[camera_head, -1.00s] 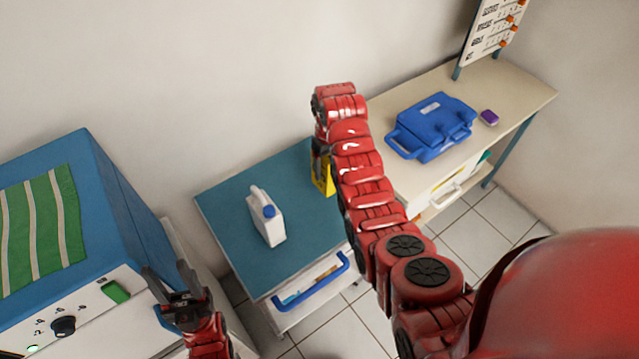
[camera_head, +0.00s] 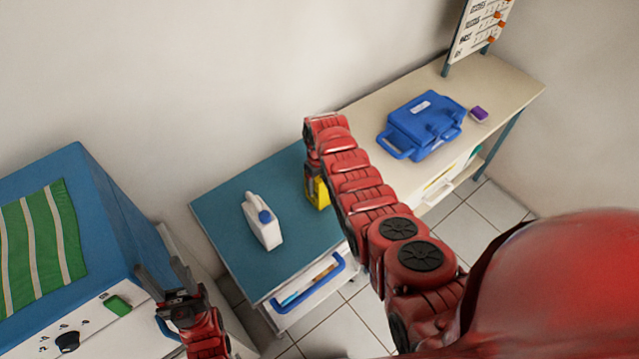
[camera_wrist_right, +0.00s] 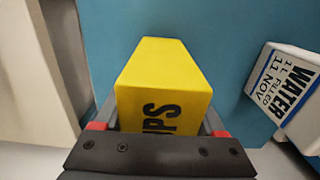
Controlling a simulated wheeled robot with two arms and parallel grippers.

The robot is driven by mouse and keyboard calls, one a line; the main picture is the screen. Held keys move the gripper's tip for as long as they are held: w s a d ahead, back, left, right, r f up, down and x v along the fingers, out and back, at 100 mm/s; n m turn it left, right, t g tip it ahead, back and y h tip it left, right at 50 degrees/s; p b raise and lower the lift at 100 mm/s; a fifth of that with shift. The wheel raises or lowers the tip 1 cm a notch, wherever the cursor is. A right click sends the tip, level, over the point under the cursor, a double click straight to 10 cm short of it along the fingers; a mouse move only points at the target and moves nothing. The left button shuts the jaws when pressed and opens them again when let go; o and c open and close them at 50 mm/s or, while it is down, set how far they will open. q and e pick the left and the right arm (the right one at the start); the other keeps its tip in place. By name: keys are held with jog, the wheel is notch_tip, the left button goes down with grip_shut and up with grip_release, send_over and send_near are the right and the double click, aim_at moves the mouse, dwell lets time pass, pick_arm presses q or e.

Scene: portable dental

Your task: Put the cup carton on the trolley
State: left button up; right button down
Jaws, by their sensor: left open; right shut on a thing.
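The yellow cup carton (camera_head: 318,194) is at the right side of the trolley's teal top (camera_head: 228,217), partly hidden behind my right arm. In the right wrist view the carton (camera_wrist_right: 160,75) shows dark lettering and sits between the fingers of my right gripper (camera_wrist_right: 160,118), which is shut on it. Teal surface lies behind it; I cannot tell whether the carton touches the top. In the head view my right gripper (camera_head: 310,183) is mostly hidden by its own arm. My left gripper (camera_head: 160,272) is open and empty beside the blue cabinet.
A white jug (camera_head: 262,222) with a blue cap stands on the trolley, left of the carton; its water label (camera_wrist_right: 290,85) shows in the wrist view. A beige counter (camera_head: 370,110) with a blue case (camera_head: 422,125) adjoins at right. The blue cabinet (camera_head: 105,215) is at left.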

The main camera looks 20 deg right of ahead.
jog(key=shift+f, duration=0.3)
